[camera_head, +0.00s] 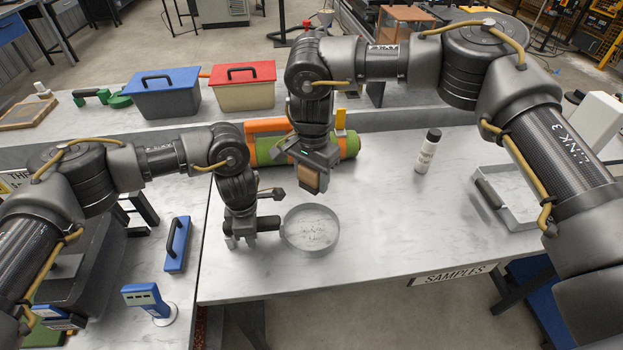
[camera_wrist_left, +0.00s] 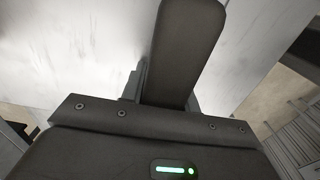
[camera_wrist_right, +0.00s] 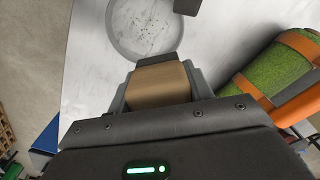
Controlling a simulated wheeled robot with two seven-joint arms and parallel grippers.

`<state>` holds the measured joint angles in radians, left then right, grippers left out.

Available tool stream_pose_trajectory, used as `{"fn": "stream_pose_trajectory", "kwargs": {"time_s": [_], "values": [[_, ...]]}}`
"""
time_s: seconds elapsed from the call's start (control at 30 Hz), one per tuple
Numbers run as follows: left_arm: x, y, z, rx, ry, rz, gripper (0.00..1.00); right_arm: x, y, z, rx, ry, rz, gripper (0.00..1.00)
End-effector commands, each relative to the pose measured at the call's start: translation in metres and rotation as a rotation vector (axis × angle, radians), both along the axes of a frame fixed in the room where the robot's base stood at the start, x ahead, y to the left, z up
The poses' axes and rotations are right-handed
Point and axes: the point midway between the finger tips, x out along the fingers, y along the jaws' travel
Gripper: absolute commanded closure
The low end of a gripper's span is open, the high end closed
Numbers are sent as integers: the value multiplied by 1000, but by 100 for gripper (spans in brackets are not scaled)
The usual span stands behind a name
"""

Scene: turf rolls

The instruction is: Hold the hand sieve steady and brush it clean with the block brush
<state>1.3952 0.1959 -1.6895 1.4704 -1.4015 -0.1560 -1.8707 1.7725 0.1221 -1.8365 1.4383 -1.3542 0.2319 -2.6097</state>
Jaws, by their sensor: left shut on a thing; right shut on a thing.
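The round hand sieve (camera_head: 311,229) with dark specks on its mesh is near the front edge of the marble-look table in the head view; it also shows in the right wrist view (camera_wrist_right: 146,27). My left gripper (camera_head: 250,228) is shut on its dark handle, which fills the middle of the left wrist view (camera_wrist_left: 185,50). My right gripper (camera_head: 312,176) is shut on the block brush, whose tan wooden block (camera_wrist_right: 158,84) shows between the fingers. The brush is above and behind the sieve, apart from it.
A green turf roll with orange bands (camera_head: 268,150) lies behind my grippers. Blue-lidded (camera_head: 165,95) and red-lidded (camera_head: 243,88) boxes are at the back. Table between sieve and can is clear.

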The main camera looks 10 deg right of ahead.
Motion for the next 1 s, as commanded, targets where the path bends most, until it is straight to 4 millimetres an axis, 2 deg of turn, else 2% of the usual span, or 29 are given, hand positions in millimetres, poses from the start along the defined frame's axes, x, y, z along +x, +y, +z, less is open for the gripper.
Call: {"fn": "stream_pose_trajectory", "kwargs": {"time_s": [0.27, 0.3, 0.5, 0.77, 0.87, 1.0], "values": [[0, -1, 0, -1, -1, 0, 100, 0, 0, 0, 0, 0, 0, 68], [0, -1, 0, -1, -1, 0, 67, 0, 0, 0, 0, 0, 0, 68], [0, -1, 0, -1, 0, 0, 44, 0, -1, 0, 0, 0, 0, 68], [0, -1, 2, -1, -1, 0, 44, 0, 0, 0, 1, -1, 0, 68], [1, -1, 10, -1, -1, -1, 44, 0, 0, 0, 1, -1, 0, 68], [1, -1, 33, -1, -4, -2, 44, 0, 0, 0, 1, -1, 0, 68]]}}
